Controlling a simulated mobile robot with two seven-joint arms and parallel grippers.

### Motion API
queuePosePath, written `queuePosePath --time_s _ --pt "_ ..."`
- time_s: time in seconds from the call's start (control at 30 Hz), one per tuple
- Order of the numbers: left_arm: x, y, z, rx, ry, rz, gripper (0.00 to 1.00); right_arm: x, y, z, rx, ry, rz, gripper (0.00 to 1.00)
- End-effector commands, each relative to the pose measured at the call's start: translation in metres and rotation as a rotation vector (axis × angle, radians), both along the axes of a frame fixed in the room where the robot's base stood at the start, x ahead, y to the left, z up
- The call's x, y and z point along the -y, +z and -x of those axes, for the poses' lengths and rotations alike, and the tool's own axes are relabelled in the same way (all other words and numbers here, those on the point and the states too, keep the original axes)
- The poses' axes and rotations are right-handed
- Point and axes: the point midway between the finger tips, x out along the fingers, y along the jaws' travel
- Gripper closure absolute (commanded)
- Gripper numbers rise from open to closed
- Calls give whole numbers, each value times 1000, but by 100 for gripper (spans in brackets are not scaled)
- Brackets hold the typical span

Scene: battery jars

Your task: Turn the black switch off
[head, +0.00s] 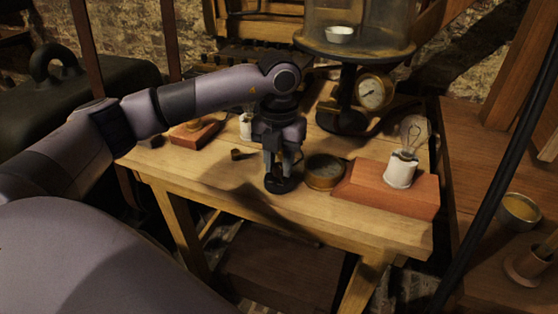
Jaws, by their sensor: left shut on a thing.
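The black switch (280,186) has a dark round base and sits near the front edge of the wooden table (205,166). My left gripper (280,172) points straight down over it, its fingers shut on the upper part of the switch. The fingers hide the part they grip, so I cannot tell which way the switch is set. My right gripper is not in view.
A brass round gauge (325,171) sits close right of the switch. Beyond it, a clear bulb (413,133) in a white socket stands on a reddish wooden block (368,189). A glass jar stand with a dial (374,91) is behind. A small dark piece (241,154) lies left.

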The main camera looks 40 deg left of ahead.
Motion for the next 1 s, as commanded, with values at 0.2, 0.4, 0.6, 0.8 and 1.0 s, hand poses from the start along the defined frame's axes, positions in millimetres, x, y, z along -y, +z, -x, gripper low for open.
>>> queuePosePath --time_s 0.2,0.4,0.6,0.8,1.0 --pt "-1 2 -1 7 4 0 44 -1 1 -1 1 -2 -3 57" --pt "0 1 -1 4 2 0 44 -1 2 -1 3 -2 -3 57" --pt "0 11 -1 6 1 2 44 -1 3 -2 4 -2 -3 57" --pt "0 44 -2 8 1 2 44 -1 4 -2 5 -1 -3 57" --pt "0 68 -1 7 2 1 44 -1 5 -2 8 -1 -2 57"
